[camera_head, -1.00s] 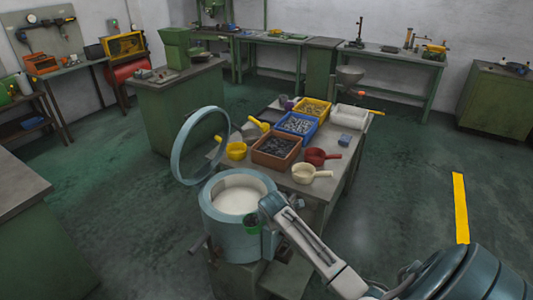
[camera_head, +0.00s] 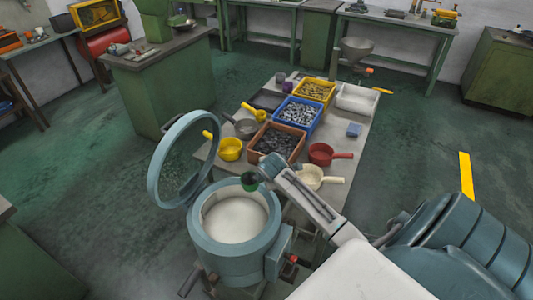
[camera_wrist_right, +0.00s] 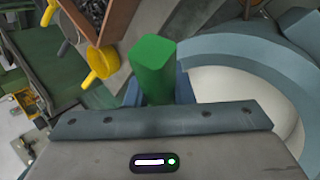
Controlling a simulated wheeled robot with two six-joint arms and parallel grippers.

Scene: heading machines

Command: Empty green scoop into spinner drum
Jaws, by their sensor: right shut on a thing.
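The green scoop (camera_head: 250,182) is at the back rim of the spinner drum, small and partly covered by my right gripper (camera_head: 262,176). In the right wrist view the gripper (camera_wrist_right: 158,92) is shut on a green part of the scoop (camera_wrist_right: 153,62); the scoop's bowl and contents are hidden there. The spinner drum (camera_head: 233,258) is a blue-grey tub, open on top with a pale inside. Its rim also shows at the right of the wrist view (camera_wrist_right: 235,58). Its round lid (camera_head: 153,175) stands raised at the left. My left gripper is not in view.
The table behind the drum holds an orange-brown bin (camera_head: 266,155), a blue bin (camera_head: 287,127), a yellow bin (camera_head: 329,98), a yellow scoop (camera_head: 230,149), a red scoop (camera_head: 322,153) and a cream scoop (camera_head: 311,177). Floor to the left is clear.

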